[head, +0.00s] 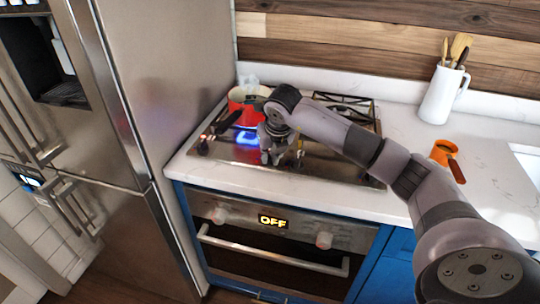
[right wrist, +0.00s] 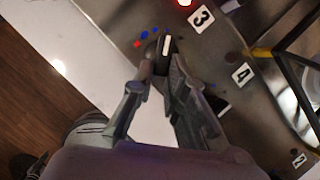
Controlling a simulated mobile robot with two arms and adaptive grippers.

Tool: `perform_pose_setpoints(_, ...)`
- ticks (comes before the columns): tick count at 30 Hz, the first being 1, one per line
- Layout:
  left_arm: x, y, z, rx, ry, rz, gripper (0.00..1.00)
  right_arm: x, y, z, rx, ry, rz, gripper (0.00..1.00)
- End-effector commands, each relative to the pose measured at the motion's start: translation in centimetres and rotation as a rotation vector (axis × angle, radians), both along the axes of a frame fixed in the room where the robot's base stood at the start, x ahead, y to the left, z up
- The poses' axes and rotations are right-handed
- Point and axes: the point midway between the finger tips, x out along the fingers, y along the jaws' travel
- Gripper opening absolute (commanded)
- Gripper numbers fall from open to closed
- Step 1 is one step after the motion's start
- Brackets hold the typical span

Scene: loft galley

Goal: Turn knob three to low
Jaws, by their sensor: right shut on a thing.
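Knob three (right wrist: 164,48) is a dark knob with a white pointer line, beside the label 3 (right wrist: 201,18) on the steel cooktop (head: 224,150). Its pointer runs toward the top of the right wrist view. Small blue and red dots lie at its left. My right gripper (right wrist: 153,72) is shut on this knob, with a finger on either side. In the head view my right gripper (head: 272,157) points down at the cooktop's front strip and hides the knob. My left gripper is not in view.
A red pot (head: 248,104) stands at the back left of the cooktop, with a blue glow below it. Label 4 (right wrist: 242,73) lies beside another knob. A fridge (head: 165,65) rises at left.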

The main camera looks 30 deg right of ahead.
Motion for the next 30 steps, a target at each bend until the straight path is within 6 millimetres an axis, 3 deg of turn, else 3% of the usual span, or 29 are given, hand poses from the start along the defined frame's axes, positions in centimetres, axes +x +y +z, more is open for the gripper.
perform_pose_setpoints(2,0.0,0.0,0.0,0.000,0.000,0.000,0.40,0.1,0.0,0.1,0.001,-0.003,-0.001,0.00)
perform_pose_setpoints(3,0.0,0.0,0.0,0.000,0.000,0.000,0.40,0.1,0.0,0.1,0.001,-0.003,-0.001,0.15)
perform_pose_setpoints(12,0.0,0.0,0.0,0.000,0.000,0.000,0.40,0.0,0.0,0.1,0.000,-0.001,0.000,0.33)
perform_pose_setpoints(23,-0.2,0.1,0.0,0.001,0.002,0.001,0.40,-0.1,0.0,0.6,0.000,-0.003,0.000,0.33)
perform_pose_setpoints(30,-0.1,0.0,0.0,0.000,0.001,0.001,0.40,-1.7,0.4,4.7,0.000,-0.006,0.002,0.33)
